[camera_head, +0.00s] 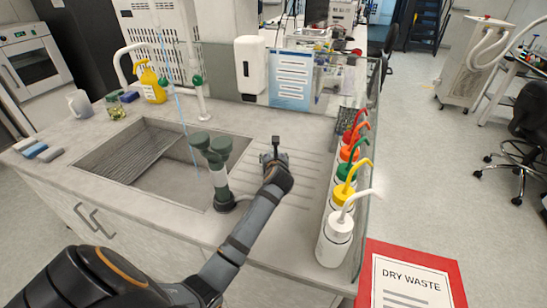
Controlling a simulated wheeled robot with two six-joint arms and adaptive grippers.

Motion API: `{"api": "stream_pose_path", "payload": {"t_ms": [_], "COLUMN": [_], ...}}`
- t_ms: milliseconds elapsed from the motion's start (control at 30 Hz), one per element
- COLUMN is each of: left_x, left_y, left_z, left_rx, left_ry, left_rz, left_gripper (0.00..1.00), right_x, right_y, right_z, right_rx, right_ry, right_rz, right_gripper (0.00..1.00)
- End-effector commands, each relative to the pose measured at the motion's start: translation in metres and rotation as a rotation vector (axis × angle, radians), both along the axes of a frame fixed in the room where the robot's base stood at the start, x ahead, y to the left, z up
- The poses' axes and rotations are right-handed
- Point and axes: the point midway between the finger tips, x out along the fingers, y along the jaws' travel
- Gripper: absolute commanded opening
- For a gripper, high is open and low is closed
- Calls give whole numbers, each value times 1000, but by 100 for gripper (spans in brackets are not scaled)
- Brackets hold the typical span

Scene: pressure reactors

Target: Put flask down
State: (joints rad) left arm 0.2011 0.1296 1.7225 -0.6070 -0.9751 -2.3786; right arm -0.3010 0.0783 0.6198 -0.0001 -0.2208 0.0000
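My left gripper (274,150) is over the ribbed draining area of the white counter (305,215), to the right of the sink. It is small and dark here, and I cannot make out whether its fingers are apart or together. I cannot make out a flask at it or on the counter near it. A small glass vessel with yellow-green contents (115,107) stands at the back left of the counter, far from the gripper. I cannot tell if it is a flask. My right gripper is not in view.
The sink (165,155) opens left of the gripper, with a dark green tap fitting (219,180) at its right edge. Several wash bottles (335,240) with coloured caps line the counter's right side. A yellow bottle (152,86) stands behind the sink. The ribbed area looks clear.

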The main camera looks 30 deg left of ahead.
Motion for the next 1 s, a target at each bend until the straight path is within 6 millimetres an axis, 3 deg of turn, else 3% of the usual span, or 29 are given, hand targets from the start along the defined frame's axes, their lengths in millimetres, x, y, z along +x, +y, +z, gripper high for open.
{"api": "stream_pose_path", "payload": {"t_ms": [200, 233, 467, 800, 1000], "left_x": [0, 0, 0, 0, -21], "left_y": [0, 0, 0, 0, -16], "left_z": [-1, -2, -2, 0, 20], "left_rx": [0, 1, 0, 1, -2], "left_ry": [0, 1, 0, -1, 4], "left_rz": [0, 0, 0, 0, -1], "left_gripper": [12, 48, 79, 79, 79], "right_x": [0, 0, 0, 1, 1], "right_y": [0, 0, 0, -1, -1], "right_z": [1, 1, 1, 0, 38], "right_rx": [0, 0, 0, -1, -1], "right_ry": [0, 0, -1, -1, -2], "right_rz": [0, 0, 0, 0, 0], "right_gripper": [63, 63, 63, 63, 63]}}
